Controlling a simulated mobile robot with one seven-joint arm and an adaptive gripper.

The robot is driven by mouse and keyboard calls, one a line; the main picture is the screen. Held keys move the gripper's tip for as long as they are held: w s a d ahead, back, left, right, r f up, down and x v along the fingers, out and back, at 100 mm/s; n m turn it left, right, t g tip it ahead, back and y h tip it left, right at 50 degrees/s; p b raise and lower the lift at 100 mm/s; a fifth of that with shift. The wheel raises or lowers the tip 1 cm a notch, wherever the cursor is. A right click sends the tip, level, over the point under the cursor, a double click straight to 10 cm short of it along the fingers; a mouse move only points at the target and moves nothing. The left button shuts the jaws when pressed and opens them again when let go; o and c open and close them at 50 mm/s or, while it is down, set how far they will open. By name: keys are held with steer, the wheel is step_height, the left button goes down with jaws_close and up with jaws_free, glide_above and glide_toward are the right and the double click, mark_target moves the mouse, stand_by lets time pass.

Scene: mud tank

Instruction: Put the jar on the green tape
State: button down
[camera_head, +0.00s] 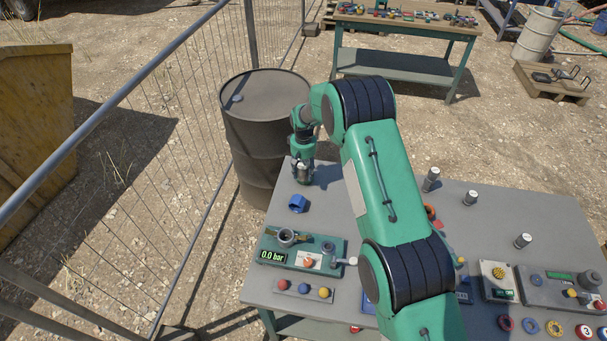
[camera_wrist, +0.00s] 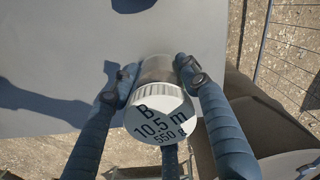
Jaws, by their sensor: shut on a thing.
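My gripper (camera_head: 303,172) is at the far left corner of the grey table, near the barrel. In the wrist view, my gripper (camera_wrist: 151,82) is shut on a jar (camera_wrist: 160,103) with a ribbed white lid marked "B 10.5 m 550 g". The fingers press on both sides of the jar, with the lid toward the camera. The jar's lower end is hard to see, so I cannot tell whether it touches the table. I cannot make out green tape in either view; my arm hides part of the table.
The grey table (camera_head: 340,224) holds a blue nut-shaped piece (camera_head: 298,203) and a green gauge panel (camera_head: 302,253) near my gripper. Similar jars (camera_head: 431,180) stand at the right. A dark barrel (camera_head: 264,130) and a wire fence (camera_head: 170,150) are beyond the table's left edge.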

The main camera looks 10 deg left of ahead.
mark_target(303, 161)
steer(key=shift+f, duration=0.65)
steer(key=shift+f, duration=0.15)
steer(key=c, duration=0.9)
jaws_free()
steer(key=shift+r+b, duration=0.4)
steer(key=shift+r, duration=5.7)
